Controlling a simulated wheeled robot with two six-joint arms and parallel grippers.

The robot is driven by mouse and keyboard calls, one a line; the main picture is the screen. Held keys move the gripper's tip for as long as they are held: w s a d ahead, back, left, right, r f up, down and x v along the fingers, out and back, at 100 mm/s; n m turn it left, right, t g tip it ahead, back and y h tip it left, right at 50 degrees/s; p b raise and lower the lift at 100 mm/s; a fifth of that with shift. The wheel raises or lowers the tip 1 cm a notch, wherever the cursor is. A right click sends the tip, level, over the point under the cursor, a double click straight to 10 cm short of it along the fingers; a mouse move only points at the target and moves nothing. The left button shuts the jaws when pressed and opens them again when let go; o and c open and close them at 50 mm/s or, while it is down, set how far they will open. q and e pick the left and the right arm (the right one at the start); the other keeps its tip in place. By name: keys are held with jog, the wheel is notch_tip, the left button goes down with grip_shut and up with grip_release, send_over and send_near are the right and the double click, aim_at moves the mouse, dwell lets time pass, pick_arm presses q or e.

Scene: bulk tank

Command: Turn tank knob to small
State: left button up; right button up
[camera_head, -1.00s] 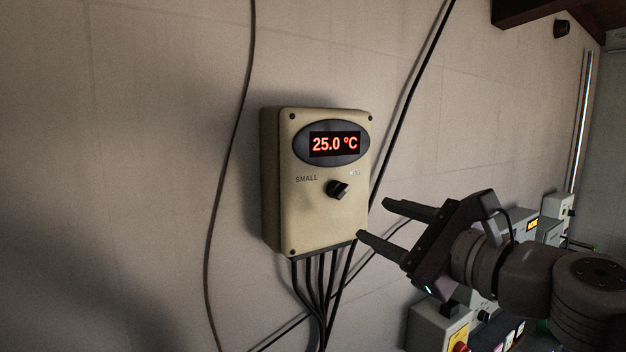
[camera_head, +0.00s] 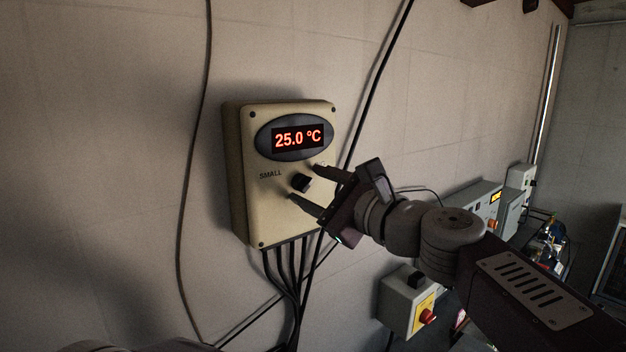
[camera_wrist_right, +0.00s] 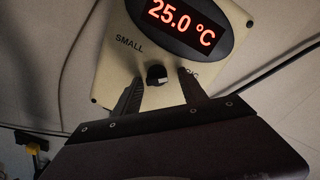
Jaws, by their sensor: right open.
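A beige control box (camera_head: 270,215) is fixed to the wall and shows 25.0 °C in red on its display (camera_head: 298,137). Its black tank knob (camera_head: 300,182) sits below the display, to the right of the printed word SMALL (camera_head: 270,175). The label on the knob's other side is mostly hidden by a finger. My right gripper (camera_head: 305,184) is open, with one finger on either side of the knob. In the right wrist view, the knob (camera_wrist_right: 157,75) shows between the spread fingers (camera_wrist_right: 160,92), with gaps at both sides. My left gripper is not in view.
Several black cables (camera_head: 285,270) hang from the box's underside. More grey equipment (camera_head: 480,205) lines the wall at right. The wall left of the box is clear apart from one cable.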

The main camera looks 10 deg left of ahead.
jog(key=shift+s+a, duration=0.15)
jog(key=shift+a, duration=0.2)
jog(key=shift+c, duration=0.3)
jog(key=c, duration=0.5)
jog(key=shift+f, duration=0.1)
grip_shut()
